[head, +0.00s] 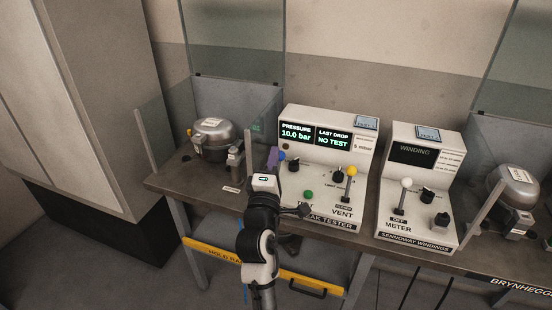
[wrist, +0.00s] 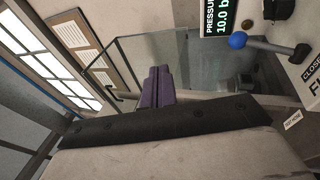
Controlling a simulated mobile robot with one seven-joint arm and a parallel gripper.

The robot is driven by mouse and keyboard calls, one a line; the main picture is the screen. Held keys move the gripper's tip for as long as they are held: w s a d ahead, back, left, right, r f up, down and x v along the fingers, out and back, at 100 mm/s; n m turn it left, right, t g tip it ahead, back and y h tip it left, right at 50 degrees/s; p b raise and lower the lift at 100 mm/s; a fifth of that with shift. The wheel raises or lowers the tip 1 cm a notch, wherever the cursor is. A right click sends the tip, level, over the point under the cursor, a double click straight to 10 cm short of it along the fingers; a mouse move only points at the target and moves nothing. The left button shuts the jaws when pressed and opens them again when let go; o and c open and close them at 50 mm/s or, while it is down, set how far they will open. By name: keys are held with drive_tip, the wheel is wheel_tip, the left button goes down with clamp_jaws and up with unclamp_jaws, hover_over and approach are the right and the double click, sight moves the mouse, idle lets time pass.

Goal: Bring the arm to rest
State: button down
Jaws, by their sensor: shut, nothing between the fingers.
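My arm rises in front of the workbench in the head view. My gripper (head: 273,157) has purple fingers and points toward the left side of the leak tester (head: 357,140). In the wrist view my gripper (wrist: 158,86) shows its two purple fingers side by side, shut and empty. The tester's blue-knobbed lever (wrist: 240,41) is to the right of the fingers in the wrist view, apart from them there. My arm hides part of the tester's lower left front.
A compressor (head: 213,139) stands behind clear panels left of the tester. A winding meter (head: 417,185) and a second compressor (head: 517,187) stand to the right. The tester reads 10.0 bar and NO TEST. A yellow rail (head: 215,252) runs below the bench (head: 165,184). Floor at left is clear.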

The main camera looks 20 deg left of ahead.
drive_tip(key=shift+s+r, duration=0.2)
drive_tip(key=shift+s, duration=0.15)
